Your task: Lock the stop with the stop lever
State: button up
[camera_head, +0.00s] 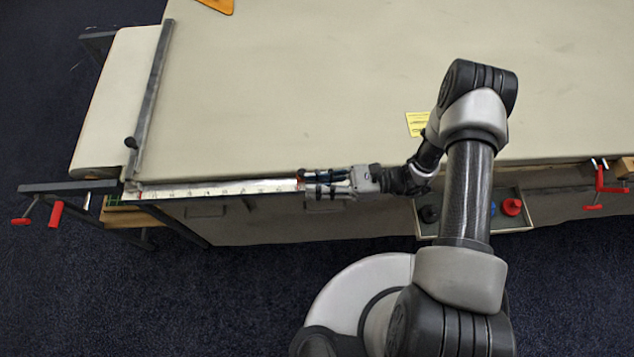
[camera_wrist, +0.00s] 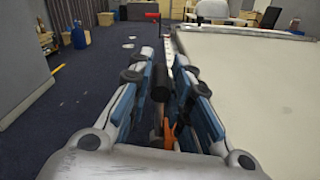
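The measuring rail (camera_head: 215,188) runs along the table's front edge as a pale strip with scale marks. It also shows beyond my fingertips in the wrist view (camera_wrist: 168,43). My gripper (camera_head: 312,184) is at the rail's right end, level with the stop, which shows only as a small orange-brown part (camera_head: 301,180). In the wrist view, a black cylindrical knob (camera_wrist: 160,82) and an orange piece (camera_wrist: 170,136), apparently the stop lever, lie between my blue-padded fingers (camera_wrist: 165,70). The fingers are apart, on either side of the knob. I cannot tell whether either touches it. The stop's body is mostly hidden.
The long cloth table (camera_head: 330,90) is mostly clear. A yellow note (camera_head: 417,123) lies near my arm. A metal bar (camera_head: 153,95) crosses the left end. Red-handled clamps stand at the left (camera_head: 55,213) and right (camera_head: 599,180). A tray with knobs (camera_head: 515,222) is below the edge.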

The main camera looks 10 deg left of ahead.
grip_shut()
